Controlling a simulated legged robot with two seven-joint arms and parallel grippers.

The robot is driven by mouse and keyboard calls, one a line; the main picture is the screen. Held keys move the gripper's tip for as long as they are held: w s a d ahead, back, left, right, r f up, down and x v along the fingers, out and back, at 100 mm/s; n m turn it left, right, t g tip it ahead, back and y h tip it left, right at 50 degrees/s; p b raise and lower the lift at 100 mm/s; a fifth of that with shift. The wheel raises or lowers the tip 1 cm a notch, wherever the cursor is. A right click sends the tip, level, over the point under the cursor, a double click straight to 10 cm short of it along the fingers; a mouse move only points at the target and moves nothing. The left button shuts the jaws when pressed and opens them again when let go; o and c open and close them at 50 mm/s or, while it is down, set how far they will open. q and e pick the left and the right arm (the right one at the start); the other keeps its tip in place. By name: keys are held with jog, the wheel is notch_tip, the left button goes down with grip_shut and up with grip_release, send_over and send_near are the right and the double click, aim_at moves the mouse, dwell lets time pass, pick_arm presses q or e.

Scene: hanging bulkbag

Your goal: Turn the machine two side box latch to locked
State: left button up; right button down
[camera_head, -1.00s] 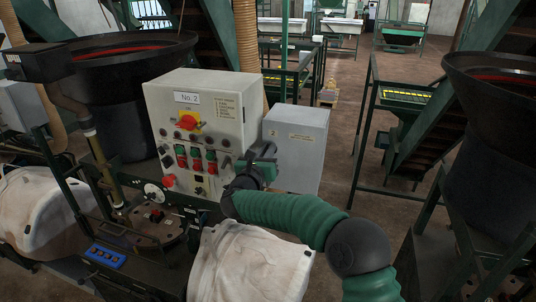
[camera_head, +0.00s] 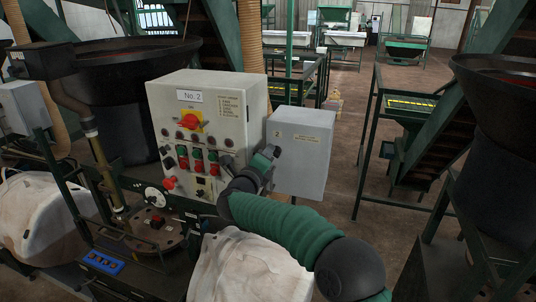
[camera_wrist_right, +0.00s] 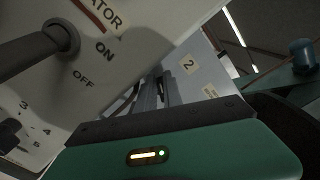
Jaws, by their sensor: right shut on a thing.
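The machine two side box (camera_head: 303,150) is a grey box marked "2", to the right of the control panel. My right gripper (camera_head: 268,157) is at the gap between the panel and the side box's left side. In the right wrist view its dark fingers (camera_wrist_right: 152,94) reach toward that side, with the "2" label (camera_wrist_right: 189,65) just beyond. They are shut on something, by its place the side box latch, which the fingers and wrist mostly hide. I cannot read the latch's angle. My left gripper is not in view.
The "No. 2" control panel (camera_head: 208,120) with a red rotary switch (camera_head: 190,121) and several buttons stands close left of my gripper. White bulk bags (camera_head: 250,268) lie below my arm. A black hopper (camera_head: 506,150) stands right. Open floor (camera_head: 340,170) lies beyond the side box.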

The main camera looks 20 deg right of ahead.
jog(key=n, duration=0.3)
jog(key=n+p, duration=0.1)
jog(key=n, duration=0.1)
jog(key=shift+f+n, duration=0.25)
jog(key=shift+n, duration=0.05)
dwell(0.4)
jog(key=c, duration=1.5)
grip_release()
jog(key=shift+a+f, duration=0.1)
jog(key=shift+w+f, duration=0.1)
jog(key=shift+f, duration=0.1)
jog(key=b+v, duration=0.6)
jog(key=v, duration=1)
jog(key=shift+a+f, duration=0.15)
jog(key=shift+a, duration=0.05)
jog(key=shift+w+n, duration=0.1)
jog(key=shift+n, duration=0.3)
